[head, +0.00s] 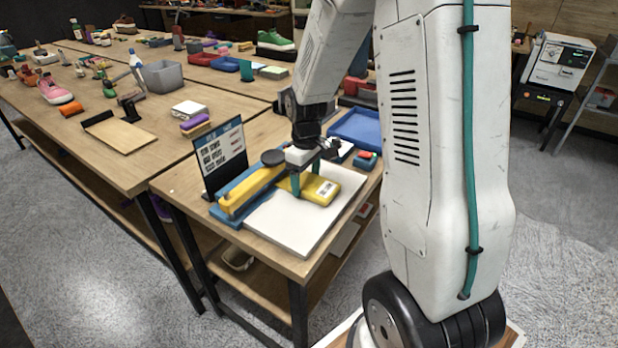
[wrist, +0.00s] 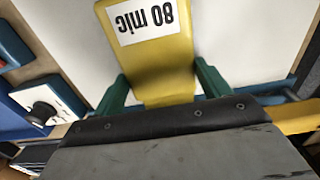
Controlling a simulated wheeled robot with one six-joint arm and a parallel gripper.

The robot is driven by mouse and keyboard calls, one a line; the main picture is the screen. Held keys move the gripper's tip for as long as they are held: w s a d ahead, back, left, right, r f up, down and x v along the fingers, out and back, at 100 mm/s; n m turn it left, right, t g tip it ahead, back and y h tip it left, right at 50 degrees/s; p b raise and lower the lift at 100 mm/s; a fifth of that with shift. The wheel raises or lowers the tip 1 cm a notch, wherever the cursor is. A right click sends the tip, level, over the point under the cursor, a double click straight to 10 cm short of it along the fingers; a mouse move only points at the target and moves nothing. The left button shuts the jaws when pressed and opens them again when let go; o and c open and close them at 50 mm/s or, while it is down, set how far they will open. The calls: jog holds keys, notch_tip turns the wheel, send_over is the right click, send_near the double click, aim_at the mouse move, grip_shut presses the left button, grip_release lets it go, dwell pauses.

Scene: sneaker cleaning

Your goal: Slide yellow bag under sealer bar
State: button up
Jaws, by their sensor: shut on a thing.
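The yellow bag (head: 322,193) lies on a white board (head: 290,236) beside the sealer. Its white "80 mic" label faces up, and the bag (wrist: 160,62) also shows in the wrist view. The sealer has a blue base (head: 228,214) and a yellow bar (head: 250,190) with a dark round knob on it. My gripper (head: 307,181) is over the bag's end nearest the bar. Its green fingers (wrist: 161,88) are shut on the bag, one on each side. My gripper's body hides the bag's near end in the wrist view, so whether it reaches under the bar cannot be told.
A sign board (head: 222,155) stands behind the sealer. A blue tray (head: 357,130) lies on the bench beyond my gripper. The white board's front part is clear.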

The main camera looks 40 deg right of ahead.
jog(key=shift+w+a, duration=0.35)
jog(key=shift+w, duration=0.55)
jog(key=o, duration=1)
jog(key=shift+o, duration=0.2)
jog(key=shift+r, duration=0.15)
notch_tip(320, 180, up, 8)
jog(key=shift+f, duration=0.2)
